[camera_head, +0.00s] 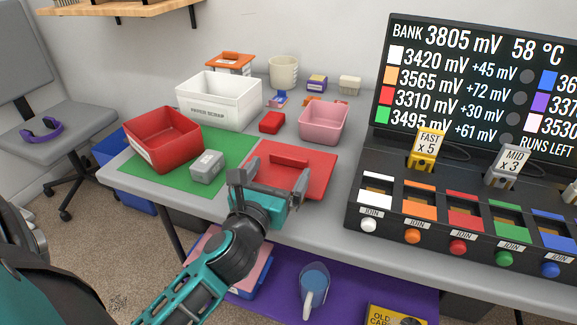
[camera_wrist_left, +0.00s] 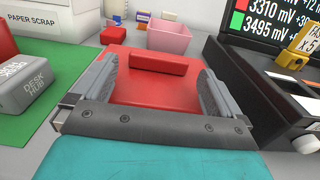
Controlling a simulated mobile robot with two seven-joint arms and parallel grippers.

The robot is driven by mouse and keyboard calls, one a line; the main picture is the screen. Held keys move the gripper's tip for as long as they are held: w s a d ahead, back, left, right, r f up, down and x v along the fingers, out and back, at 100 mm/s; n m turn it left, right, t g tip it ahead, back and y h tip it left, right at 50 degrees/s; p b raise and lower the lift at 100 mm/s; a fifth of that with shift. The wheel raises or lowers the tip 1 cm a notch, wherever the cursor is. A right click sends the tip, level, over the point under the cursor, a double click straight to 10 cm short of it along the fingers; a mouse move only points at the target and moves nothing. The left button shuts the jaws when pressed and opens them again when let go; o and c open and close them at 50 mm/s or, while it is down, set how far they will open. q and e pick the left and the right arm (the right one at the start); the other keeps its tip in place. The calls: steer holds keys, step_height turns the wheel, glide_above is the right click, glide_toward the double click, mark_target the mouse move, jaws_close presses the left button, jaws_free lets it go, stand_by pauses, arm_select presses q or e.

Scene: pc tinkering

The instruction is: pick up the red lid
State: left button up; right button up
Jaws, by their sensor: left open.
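The red lid (camera_head: 312,163) lies flat on the grey table, partly over the edge of the green mat, with a raised bar handle (camera_head: 289,160) on top. My left gripper (camera_head: 268,180) is open and empty over the near part of the lid and hides some of it. In the left wrist view the lid (camera_wrist_left: 155,92) shows between the two spread fingers (camera_wrist_left: 159,78). Its handle (camera_wrist_left: 157,63) lies just beyond, apart from the fingertips. My right gripper is not in view.
A grey desk hub (camera_head: 207,166) and a red bin (camera_head: 163,139) stand on the green mat (camera_head: 185,178) to the left. A white paper scrap bin (camera_head: 219,100) and pink bin (camera_head: 323,122) are behind. A black charger console (camera_head: 450,205) stands close on the right.

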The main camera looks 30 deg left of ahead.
mark_target(284, 171)
arm_select(q)
steer(key=shift+x, duration=1.95)
steer(key=shift+c, duration=0.2)
steer(key=c, duration=1.1)
